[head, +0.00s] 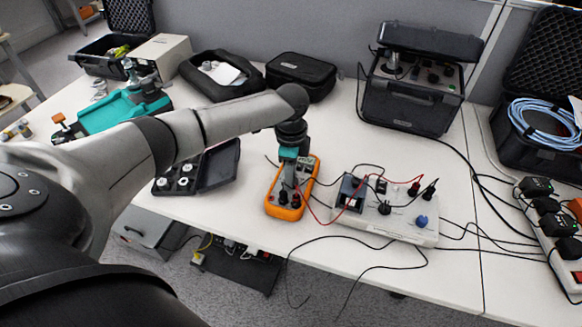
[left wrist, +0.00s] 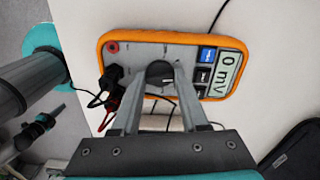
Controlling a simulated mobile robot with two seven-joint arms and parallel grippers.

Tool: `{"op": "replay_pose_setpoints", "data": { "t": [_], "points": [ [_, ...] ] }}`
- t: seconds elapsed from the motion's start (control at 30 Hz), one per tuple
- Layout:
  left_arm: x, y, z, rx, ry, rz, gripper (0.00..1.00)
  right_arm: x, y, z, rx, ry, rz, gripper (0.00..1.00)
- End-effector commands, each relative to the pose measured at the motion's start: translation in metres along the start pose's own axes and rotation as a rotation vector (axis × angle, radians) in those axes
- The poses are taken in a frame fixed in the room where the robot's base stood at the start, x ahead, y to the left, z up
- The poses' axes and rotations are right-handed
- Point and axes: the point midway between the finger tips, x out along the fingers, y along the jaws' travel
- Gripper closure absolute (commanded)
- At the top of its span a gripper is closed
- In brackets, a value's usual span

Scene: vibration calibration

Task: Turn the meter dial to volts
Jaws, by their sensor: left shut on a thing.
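The orange-framed meter (head: 291,190) lies on the white table in the middle of the head view. In the left wrist view the meter (left wrist: 137,38) fills the upper middle, and its display (left wrist: 228,75) reads 0 mV. Its round dark dial (left wrist: 160,73) sits between the fingertips of my left gripper (left wrist: 158,80). My left gripper (head: 289,158) comes down on the meter from above and is shut on the dial. Dark plugs (head: 290,198) stand in the lower end of the meter. My right gripper is not in view.
A white panel box (head: 385,213) with knobs and red and black leads stands right of the meter. An open black case (head: 222,163) lies to its left. A black equipment case (head: 410,95) stands at the back. Loose cables run over the table's front edge.

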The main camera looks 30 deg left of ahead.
Motion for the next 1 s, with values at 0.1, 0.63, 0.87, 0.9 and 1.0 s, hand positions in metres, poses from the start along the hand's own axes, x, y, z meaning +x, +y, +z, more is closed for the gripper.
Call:
{"op": "replay_pose_setpoints", "data": {
  "t": [0.1, 0.63, 0.87, 0.9, 1.0],
  "points": [
    [-0.005, 0.002, -0.001, -0.084, 0.002, 0.006, 1.0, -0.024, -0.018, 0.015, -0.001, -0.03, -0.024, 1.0],
    [-0.002, 0.002, -0.001, -0.457, 0.001, 0.005, 1.0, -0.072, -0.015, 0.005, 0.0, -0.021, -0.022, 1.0],
    [-0.001, 0.001, -0.001, -0.533, 0.002, 0.001, 1.0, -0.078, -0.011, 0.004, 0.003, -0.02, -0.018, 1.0],
    [-0.001, 0.001, -0.001, -0.54, 0.002, 0.001, 1.0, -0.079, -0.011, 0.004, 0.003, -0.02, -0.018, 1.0],
    [-0.001, 0.001, -0.001, -0.552, 0.002, 0.001, 1.0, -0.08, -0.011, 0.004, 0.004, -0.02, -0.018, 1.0]
  ]
}}
